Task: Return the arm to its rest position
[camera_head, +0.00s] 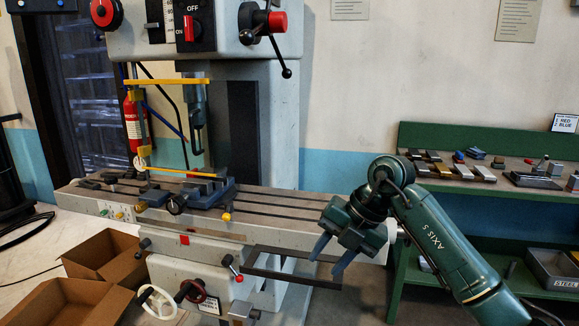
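My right arm (435,240), dark green and marked "AXIS 5", comes in from the lower right. Its gripper (331,256) hangs in front of the right end of the milling machine's table (300,208), pointing down and left. Its two blue-grey fingers are apart, with nothing seen between them. My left arm and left gripper are not in view.
A vise (205,192) sits on the machine table. Two open cardboard boxes (105,255) stand at the lower left. A green bench (480,180) with several small blocks and a clamp is at the right. A red-tipped lever (235,270) sticks out below the table.

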